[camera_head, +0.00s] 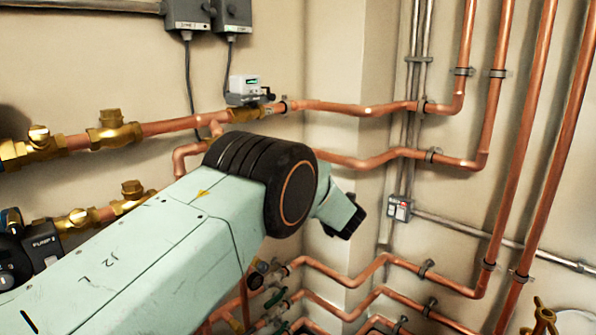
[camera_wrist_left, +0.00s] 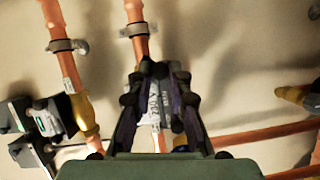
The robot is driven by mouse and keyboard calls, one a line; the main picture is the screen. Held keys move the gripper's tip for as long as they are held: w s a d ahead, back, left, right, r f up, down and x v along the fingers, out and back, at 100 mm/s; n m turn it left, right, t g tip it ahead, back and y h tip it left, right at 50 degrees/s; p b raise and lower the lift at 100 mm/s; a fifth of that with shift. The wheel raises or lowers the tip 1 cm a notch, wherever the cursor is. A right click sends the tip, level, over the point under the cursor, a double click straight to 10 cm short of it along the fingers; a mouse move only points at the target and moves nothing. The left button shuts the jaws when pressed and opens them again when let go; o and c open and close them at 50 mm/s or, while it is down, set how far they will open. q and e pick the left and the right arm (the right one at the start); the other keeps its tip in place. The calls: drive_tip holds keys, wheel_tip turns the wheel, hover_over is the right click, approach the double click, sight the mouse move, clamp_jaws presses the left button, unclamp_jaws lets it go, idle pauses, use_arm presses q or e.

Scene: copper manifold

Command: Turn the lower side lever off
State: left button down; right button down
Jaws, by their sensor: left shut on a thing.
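My left arm crosses the middle of the head view, and its gripper is hidden behind it there. In the left wrist view my left gripper (camera_wrist_left: 161,72) has its dark fingers drawn together over a labelled copper pipe (camera_wrist_left: 137,30). It is shut on the lower side lever, which is mostly hidden between the fingers. A pale tag with print and a bit of yellow brass show between the fingers. My right gripper is in neither view.
A grey meter (camera_head: 244,86) sits on the upper copper pipe; it also shows in the left wrist view (camera_wrist_left: 52,116). Brass valves (camera_head: 114,130) line the pipes at left. Vertical copper pipes (camera_head: 520,140) fill the right. Lower pipes run below my arm.

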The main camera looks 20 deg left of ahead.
use_arm(q)
drive_tip(key=shift+w+d+r+m+g+h+p, duration=0.2)
drive_tip(key=shift+m+g+p, duration=0.55)
drive_tip(key=shift+m+p, duration=0.7)
drive_tip(key=shift+s+a+r+m+g+h+p, duration=0.1)
drive_tip(key=shift+m+g+h+p, duration=0.2)
drive_tip(key=shift+m+g+p, duration=0.8)
drive_tip(key=shift+m+t, duration=0.25)
drive_tip(key=shift+m, duration=0.3)
drive_tip(key=c, duration=1.3)
unclamp_jaws()
drive_tip(key=shift+o, duration=0.2)
drive_tip(key=v, duration=1.2)
